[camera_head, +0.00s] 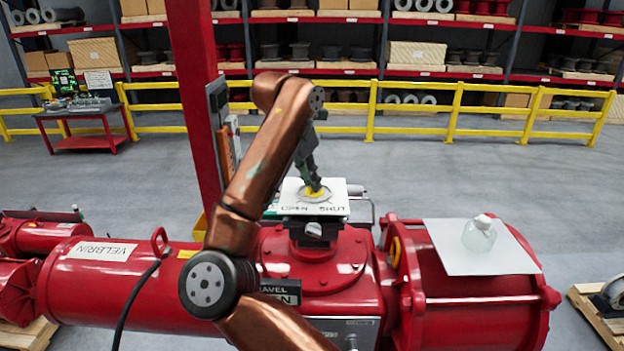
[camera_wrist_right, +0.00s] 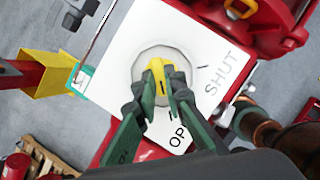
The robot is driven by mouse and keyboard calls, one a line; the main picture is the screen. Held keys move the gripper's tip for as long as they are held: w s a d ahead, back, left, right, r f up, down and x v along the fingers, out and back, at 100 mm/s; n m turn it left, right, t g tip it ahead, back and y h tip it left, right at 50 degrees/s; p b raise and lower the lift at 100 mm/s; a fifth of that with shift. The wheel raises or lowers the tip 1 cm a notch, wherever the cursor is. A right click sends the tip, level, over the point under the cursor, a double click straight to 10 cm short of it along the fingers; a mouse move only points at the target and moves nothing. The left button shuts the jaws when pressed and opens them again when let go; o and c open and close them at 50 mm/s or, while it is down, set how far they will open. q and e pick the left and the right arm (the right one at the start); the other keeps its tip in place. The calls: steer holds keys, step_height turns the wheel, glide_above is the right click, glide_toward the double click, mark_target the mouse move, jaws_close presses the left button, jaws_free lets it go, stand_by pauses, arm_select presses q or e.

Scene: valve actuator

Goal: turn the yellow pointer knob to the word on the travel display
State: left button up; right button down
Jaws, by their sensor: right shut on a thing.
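The yellow pointer knob (camera_head: 317,193) sits on a round grey disc on a white plate (camera_head: 290,207) on top of the red actuator. The plate carries the words OPEN and SHUT along its near edge. My right gripper (camera_head: 311,184) points down at the knob and is shut on it. In the right wrist view the fingers (camera_wrist_right: 164,82) clasp the yellow knob (camera_wrist_right: 156,66) from both sides. They hide part of it, so I cannot tell where its pointer aims. My left gripper is out of view.
A white sheet (camera_head: 465,255) with a small clear bottle (camera_head: 479,235) lies on the red cylinder at right. A red post (camera_head: 196,110) stands behind my arm at left. A black cable (camera_head: 130,305) hangs over the left cylinder. Yellow railings (camera_head: 455,112) run behind.

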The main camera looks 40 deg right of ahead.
stand_by(0.5)
steer(key=c, duration=2)
jaws_free()
steer(key=v, duration=1.2)
